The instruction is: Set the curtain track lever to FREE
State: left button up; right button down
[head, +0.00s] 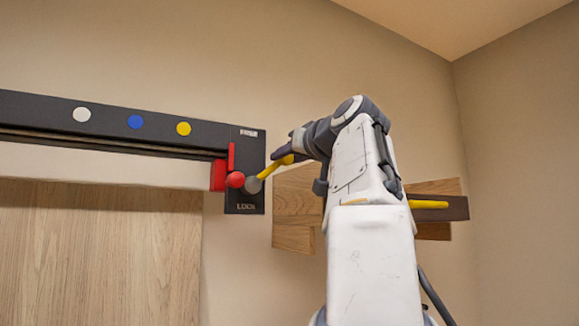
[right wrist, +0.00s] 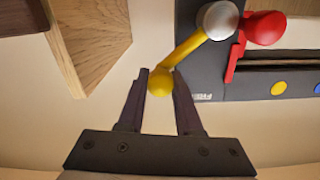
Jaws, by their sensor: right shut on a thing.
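The yellow lever (head: 272,168) runs from a grey round pivot (head: 253,185) on the black end plate (head: 245,201) of the track, up and to the right. The plate has a FREE label (head: 248,132) at its top and a LOCK label (head: 245,207) at its bottom. My right gripper (head: 291,156) is at the lever's outer end. In the right wrist view the lever's yellow ball knob (right wrist: 159,82) sits between the fingertips of my right gripper (right wrist: 160,88), which is shut on it. My left gripper is not in view.
A red bar with a red ball (head: 235,180) sits left of the pivot, close to it. The dark track (head: 40,110) with white, blue and yellow dots runs left. Wooden blocks (head: 294,238) and a dark brown bar (head: 455,208) are on the wall behind my arm.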

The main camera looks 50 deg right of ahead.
jog(key=shift+w+a+r+n, duration=0.2)
jog(key=shift+a+r+n, duration=0.1)
jog(key=shift+a+n, duration=0.45)
jog(key=shift+w+a+r+n, duration=0.25)
jog(key=shift+a+r+n, duration=0.15)
jog(key=shift+n, duration=0.6)
jog(key=shift+w+a+r+n, duration=0.25)
jog(key=shift+a+n, duration=0.35)
jog(key=shift+n, duration=0.25)
jog(key=c, duration=0.6)
grip_release()
jog(key=shift+s, duration=0.1)
jog(key=shift+r, duration=0.1)
jog(key=b+v, duration=0.2)
jog(key=v, duration=0.8)
jog(key=shift+s, duration=0.25)
